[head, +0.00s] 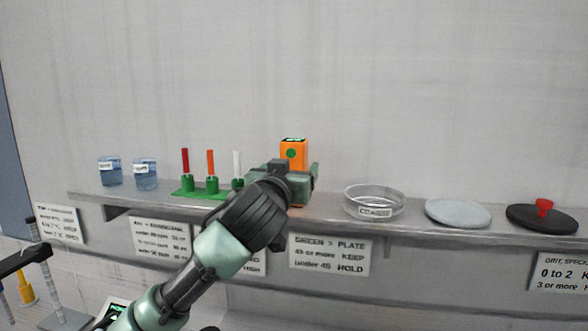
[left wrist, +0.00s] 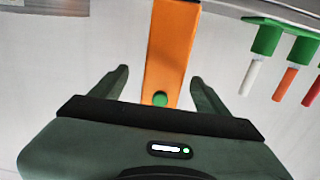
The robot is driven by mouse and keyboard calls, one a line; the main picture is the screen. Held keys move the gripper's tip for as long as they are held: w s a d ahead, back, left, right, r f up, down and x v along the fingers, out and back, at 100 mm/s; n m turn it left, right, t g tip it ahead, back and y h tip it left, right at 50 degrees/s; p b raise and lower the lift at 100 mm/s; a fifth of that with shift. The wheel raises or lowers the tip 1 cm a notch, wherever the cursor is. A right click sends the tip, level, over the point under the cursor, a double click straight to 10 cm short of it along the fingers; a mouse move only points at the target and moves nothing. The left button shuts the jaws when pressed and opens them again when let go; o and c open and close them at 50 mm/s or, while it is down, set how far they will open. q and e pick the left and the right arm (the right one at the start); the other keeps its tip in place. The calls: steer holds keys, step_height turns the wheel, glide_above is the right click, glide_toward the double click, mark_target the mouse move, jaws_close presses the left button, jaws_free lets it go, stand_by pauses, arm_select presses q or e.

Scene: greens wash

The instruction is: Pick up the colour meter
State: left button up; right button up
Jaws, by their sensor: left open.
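The colour meter is most likely the upright orange box (head: 293,154) with a dark top, lit green display and green round button, standing on the shelf in the head view. Its lower part is hidden behind my left gripper (head: 293,180). In the left wrist view the orange box (left wrist: 170,55) lies ahead, between the lines of the two fingers of my left gripper (left wrist: 160,85). The fingers are open, with a gap on each side of the box. I see no contact. My right gripper is not in view.
On the shelf (head: 330,211), a green rack (head: 200,192) with red, orange and white sticks stands left of the box. Two blue beakers (head: 145,174) are farther left. A glass dish (head: 374,200), a grey disc (head: 458,213) and a black lid (head: 525,220) with a red knob are right.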

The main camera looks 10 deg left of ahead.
mark_target(291, 163)
arm_select(q)
steer(key=w, duration=0.1)
steer(key=w+p, duration=0.2)
steer(key=shift+w+a+r, duration=0.2)
steer(key=shift+a+r, duration=0.15)
steer(key=shift+w+f, duration=0.2)
steer(key=shift+w, duration=0.35)
steer(key=shift+w+f, duration=0.2)
steer(key=shift+w, duration=0.35)
steer(key=shift+s+d, duration=0.1)
steer(key=c, duration=1.6)
steer(key=shift+o, duration=0.2)
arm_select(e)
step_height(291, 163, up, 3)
arm_select(q)
steer(key=shift+r, duration=0.1)
